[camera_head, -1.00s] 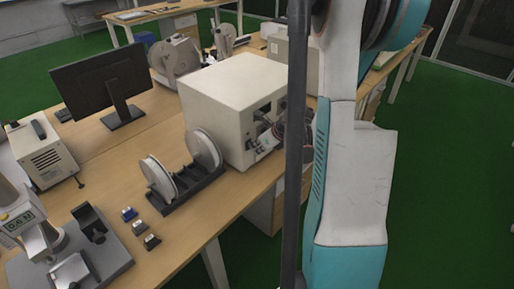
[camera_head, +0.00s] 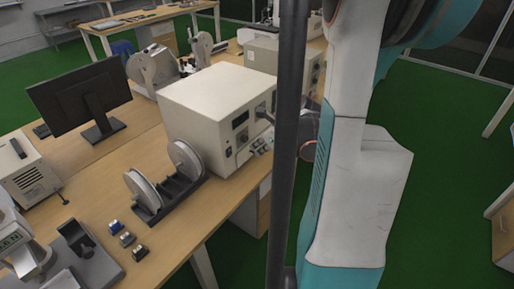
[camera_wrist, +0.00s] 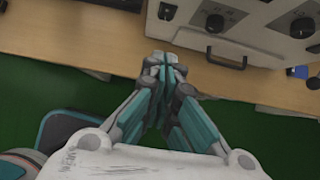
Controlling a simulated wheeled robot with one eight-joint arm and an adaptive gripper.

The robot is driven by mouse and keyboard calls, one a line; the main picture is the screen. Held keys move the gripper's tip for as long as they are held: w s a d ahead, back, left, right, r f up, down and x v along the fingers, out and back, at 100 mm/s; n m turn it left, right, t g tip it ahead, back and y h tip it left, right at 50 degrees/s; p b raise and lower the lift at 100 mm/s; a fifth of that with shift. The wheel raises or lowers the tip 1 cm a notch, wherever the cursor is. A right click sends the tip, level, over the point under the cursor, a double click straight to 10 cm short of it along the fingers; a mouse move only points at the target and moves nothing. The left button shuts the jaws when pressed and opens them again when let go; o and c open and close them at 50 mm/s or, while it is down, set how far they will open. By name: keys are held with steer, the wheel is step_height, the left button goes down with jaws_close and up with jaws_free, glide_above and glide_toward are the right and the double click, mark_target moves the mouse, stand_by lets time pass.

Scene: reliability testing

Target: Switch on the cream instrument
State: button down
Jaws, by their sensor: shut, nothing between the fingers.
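The cream instrument is a large box (camera_head: 205,95) on the wooden desk in the head view. Its front face, toward the right, has dark windows and small controls, partly hidden by the dark pole and arm. In the wrist view a pale control panel (camera_wrist: 262,40) at the top carries several dark knobs and a black handle; I cannot tell for sure that it is the same instrument. My gripper (camera_wrist: 165,64) is shut and empty, its tips over the desk edge, apart from the panel. The gripper fingers are hard to make out in the head view.
A two-reel stand (camera_head: 165,190) sits in front of the box. A monitor (camera_head: 80,100), a smaller cream unit (camera_head: 35,175) and small blocks (camera_head: 127,239) share the desk (camera_head: 200,230). Another pale box (camera_head: 262,55) stands behind. Green floor at right is mostly open.

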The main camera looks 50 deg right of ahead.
mark_target(230, 152)
steer(key=shift+s+f+b, duration=0.3)
steer(key=shift+f+b, duration=0.15)
steer(key=shift+f, duration=0.2)
steer(key=w+r+b+x, duration=0.1)
steer(key=b+x, duration=0.4)
steer(key=x, duration=0.7)
steer(key=shift+w, duration=0.85)
steer(key=shift+a, duration=0.1)
